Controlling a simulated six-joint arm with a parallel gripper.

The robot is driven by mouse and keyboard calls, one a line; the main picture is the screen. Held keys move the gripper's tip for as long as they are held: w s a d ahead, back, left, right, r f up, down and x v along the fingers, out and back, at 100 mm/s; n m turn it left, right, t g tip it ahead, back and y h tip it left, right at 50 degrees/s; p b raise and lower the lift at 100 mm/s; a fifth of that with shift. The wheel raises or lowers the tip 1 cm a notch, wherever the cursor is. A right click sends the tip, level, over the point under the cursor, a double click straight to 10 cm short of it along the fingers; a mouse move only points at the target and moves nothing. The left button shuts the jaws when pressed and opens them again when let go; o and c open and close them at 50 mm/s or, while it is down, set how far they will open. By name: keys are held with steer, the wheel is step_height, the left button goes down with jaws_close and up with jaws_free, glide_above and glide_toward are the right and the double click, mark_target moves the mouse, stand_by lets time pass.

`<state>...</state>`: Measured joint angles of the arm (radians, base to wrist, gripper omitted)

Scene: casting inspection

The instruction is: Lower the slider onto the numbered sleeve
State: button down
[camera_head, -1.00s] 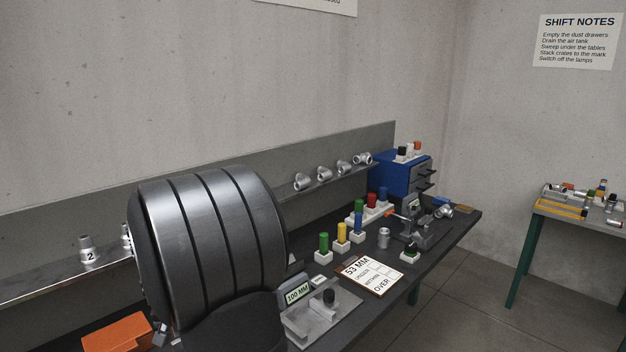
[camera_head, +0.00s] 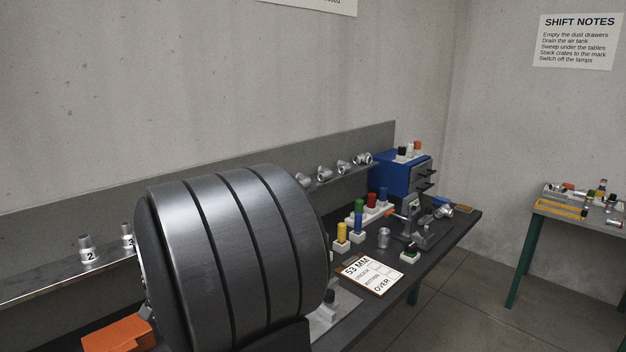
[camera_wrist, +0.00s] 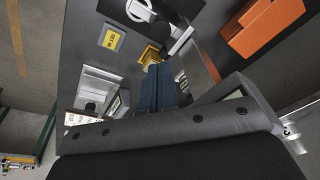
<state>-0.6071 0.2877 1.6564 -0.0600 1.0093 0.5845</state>
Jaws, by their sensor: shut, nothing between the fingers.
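Numbered sleeves 2 (camera_head: 87,252) and 3 (camera_head: 127,240) stand upright on the back shelf at the left in the head view. A grey metal fixture (camera_head: 343,308) with a black knob (camera_head: 330,297) stands on the bench, partly hidden by my arm; I cannot tell whether the slider is part of it. My gripper (camera_wrist: 160,82) shows in the wrist view with its dark blue fingers shut and empty, pointing at a small yellow part (camera_wrist: 150,55) on the bench. I cannot tell whether they touch. My arm hides the gripper in the head view.
An orange block (camera_head: 118,333) lies at the left, also in the wrist view (camera_wrist: 262,25). A 53 MM card (camera_head: 370,275), coloured pegs and a small silver cylinder (camera_head: 383,238) stand right of my arm. Fittings line the shelf near a blue cabinet (camera_head: 402,174).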

stand_by(0.8)
steer(key=c, duration=1.6)
jaws_free()
steer(key=shift+w+d, duration=0.1)
steer(key=o, duration=0.3)
steer(key=shift+w+d+f+t, duration=0.15)
steer(key=shift+w+d+t, duration=0.05)
steer(key=shift+t, duration=0.1)
steer(key=o, duration=1.3)
steer(key=w+d+t, duration=0.1)
steer(key=w+d+f+t, duration=0.1)
steer(key=d, duration=0.1)
steer(key=w+d+t+y, duration=0.1)
steer(key=shift+w+d+f+n, duration=0.15)
steer(key=shift+f+n, duration=0.1)
steer(key=shift+n, duration=0.15)
steer(key=s+d+r+n+t+y, duration=0.2)
steer(key=s+r+n+t+y, duration=0.15)
steer(key=s+y, duration=0.3)
steer(key=s+d+r+n+t+y, duration=0.25)
steer(key=s+n+t+y, duration=0.2)
steer(key=s, duration=0.25)
steer(key=x, duration=0.9)
steer(key=shift+a+f+g, duration=0.15)
steer(key=shift+f+g, duration=0.25)
steer(key=shift+f, duration=0.25)
steer(key=shift+s, duration=0.1)
steer(key=v, duration=1)
